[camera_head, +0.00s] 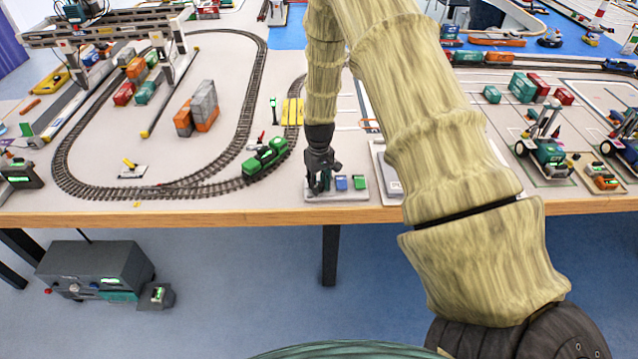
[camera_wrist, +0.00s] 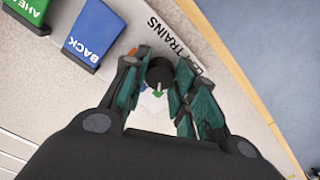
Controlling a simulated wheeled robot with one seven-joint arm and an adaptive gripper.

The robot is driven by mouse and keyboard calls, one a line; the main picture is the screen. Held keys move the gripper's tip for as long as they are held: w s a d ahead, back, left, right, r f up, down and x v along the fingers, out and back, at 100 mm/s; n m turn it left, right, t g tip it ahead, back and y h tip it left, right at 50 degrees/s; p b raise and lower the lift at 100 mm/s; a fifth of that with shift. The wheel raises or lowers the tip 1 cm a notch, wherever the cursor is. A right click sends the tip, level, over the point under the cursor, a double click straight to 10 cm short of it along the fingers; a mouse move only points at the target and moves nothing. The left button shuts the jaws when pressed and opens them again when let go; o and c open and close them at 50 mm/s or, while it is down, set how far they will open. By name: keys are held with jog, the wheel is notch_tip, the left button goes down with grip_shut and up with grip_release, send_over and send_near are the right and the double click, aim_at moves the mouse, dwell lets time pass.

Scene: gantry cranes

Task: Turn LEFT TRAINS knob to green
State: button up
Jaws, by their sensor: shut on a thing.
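The control panel (camera_head: 350,195) sits at the table's front edge in the head view. My gripper (camera_head: 319,182) reaches down onto its left end and hides the knob there. In the wrist view, the round black knob (camera_wrist: 160,71) has a small pale mark on its lower side. My gripper (camera_wrist: 158,78) is shut on the knob, with a teal finger on each side. The "TRAINS" label (camera_wrist: 173,40) is beside the knob, its other word partly hidden by a finger. A small orange patch (camera_wrist: 142,51) and a bit of green (camera_wrist: 158,93) show near the knob.
A blue BACK button (camera_wrist: 94,35) and a green AHEAD button (camera_wrist: 25,10) stand on the same panel. A green locomotive (camera_head: 265,157) is on the oval track, left of my gripper. Another panel (camera_head: 384,170) lies just right, partly behind my arm.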

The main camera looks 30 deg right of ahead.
jog(key=shift+w+r, duration=0.1)
jog(key=o, duration=1.1)
jog(key=shift+c, duration=0.2)
notch_tip(320, 180, up, 12)
dwell(0.5)
